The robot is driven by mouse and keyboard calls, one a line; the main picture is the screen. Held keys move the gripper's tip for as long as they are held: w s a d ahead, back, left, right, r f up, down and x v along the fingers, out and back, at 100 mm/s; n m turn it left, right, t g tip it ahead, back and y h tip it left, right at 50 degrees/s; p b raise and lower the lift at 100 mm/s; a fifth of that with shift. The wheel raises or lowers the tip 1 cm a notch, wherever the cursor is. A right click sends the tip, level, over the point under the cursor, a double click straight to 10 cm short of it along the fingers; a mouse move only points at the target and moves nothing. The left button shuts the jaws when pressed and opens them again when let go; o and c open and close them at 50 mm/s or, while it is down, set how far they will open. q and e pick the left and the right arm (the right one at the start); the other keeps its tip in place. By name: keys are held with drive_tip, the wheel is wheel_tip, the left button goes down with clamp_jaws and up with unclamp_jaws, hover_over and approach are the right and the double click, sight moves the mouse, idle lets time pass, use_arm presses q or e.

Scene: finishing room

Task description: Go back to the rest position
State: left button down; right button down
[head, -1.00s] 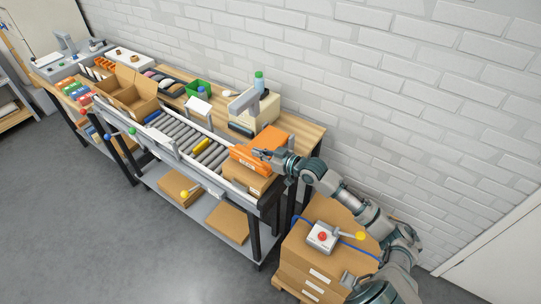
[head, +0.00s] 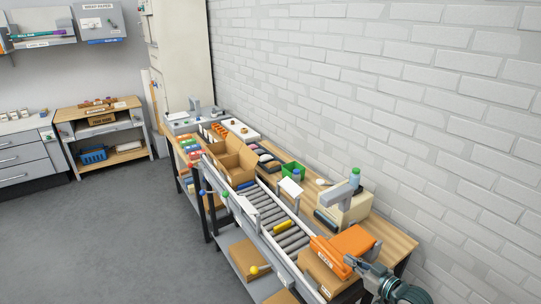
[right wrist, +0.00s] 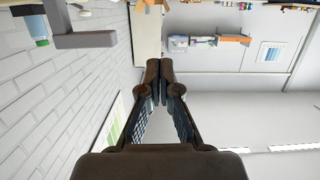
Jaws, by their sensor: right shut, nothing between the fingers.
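My right gripper (head: 352,262) is at the lower right of the head view, beside the orange case (head: 345,246) at the near end of the roller conveyor. In the right wrist view its fingers (right wrist: 159,98) are closed together with nothing between them. Whether the gripper touches the orange case cannot be told from the head view. My left gripper is in neither view.
The roller conveyor (head: 268,218) runs along the workbench with a yellow item (head: 283,226) on it. A cardboard box (head: 320,275) sits under the orange case. An open carton (head: 232,162) and a green bin (head: 292,171) stand farther along. The grey floor (head: 110,230) at left is clear.

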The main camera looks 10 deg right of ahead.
drive_tip(key=s+a+f+g+h, duration=0.1)
drive_tip(key=s+a+f+g, duration=0.2)
drive_tip(key=f, duration=0.4)
drive_tip(key=s+a+f+g, duration=0.1)
drive_tip(key=s+a+f, duration=0.2)
drive_tip(key=s+f, duration=0.35)
drive_tip(key=s+a+f+g+h, duration=0.1)
drive_tip(key=s+a+f, duration=0.3)
drive_tip(key=f, duration=0.4)
drive_tip(key=s+a+f+m+g+h, duration=0.2)
drive_tip(key=s+f+g, duration=0.15)
drive_tip(key=s, duration=0.55)
drive_tip(key=s+a+f+m+g+h, duration=0.1)
drive_tip(key=s+a+f+g+h, duration=0.2)
drive_tip(key=s, duration=0.7)
wheel_tip(320, 180, down, 24)
drive_tip(key=d+y, duration=0.1)
drive_tip(key=s+d+f+g, duration=0.1)
drive_tip(key=s+d+f, duration=0.1)
drive_tip(key=s+f, duration=1.1)
wheel_tip(320, 180, down, 2)
drive_tip(key=shift+f+g, duration=0.2)
drive_tip(key=shift+g, duration=0.15)
